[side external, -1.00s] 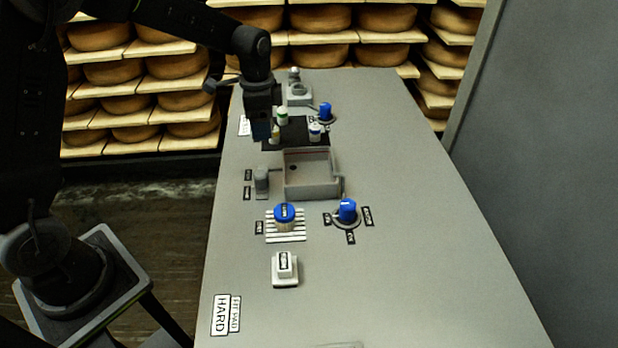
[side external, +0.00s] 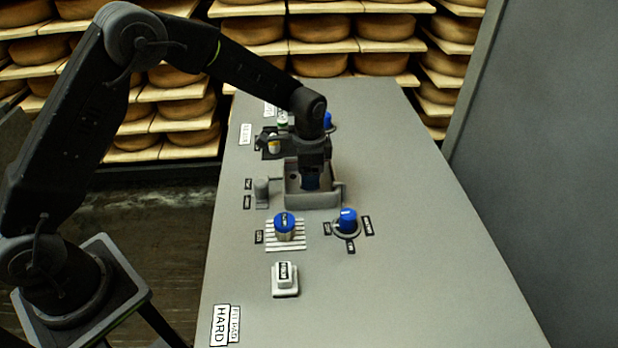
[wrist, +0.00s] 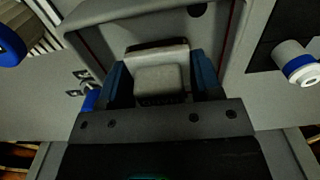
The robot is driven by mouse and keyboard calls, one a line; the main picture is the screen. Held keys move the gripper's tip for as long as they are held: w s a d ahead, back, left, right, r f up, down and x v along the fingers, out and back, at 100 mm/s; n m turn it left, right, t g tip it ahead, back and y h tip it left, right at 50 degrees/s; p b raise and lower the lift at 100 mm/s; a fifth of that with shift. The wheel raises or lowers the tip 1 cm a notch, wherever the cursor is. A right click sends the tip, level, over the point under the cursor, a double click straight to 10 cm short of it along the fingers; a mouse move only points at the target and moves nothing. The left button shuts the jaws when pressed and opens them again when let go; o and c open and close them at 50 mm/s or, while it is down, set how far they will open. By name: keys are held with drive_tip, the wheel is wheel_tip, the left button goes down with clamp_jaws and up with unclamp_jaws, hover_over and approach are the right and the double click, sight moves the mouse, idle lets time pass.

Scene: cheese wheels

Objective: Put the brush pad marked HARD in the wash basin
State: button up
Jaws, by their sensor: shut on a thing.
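My gripper (side external: 311,182) is over the grey wash basin (side external: 313,202), its fingertips down at or inside the rim. In the wrist view its blue fingers (wrist: 160,85) are shut on a pale grey block (wrist: 158,78) with a darker edge, against the basin's interior; the basin wall (wrist: 130,13) shows behind. No marking on the block is readable, so I cannot tell from the pictures whether it says HARD. Whether it touches the basin floor is unclear. A sign reading HARD (side external: 220,326) lies at the table's front left.
A blue-topped cylinder (side external: 284,224) stands on a slatted rack. Near it are a blue knob (side external: 347,220) and a white labelled block (side external: 285,275). A grey post (side external: 262,187) stands left of the basin. Small capped items are on the dark mat (side external: 266,153) behind. The table's right side is clear.

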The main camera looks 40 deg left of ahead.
drive_tip(key=shift+f, duration=1)
drive_tip(key=shift+f, duration=0.2)
drive_tip(key=o, duration=0.9)
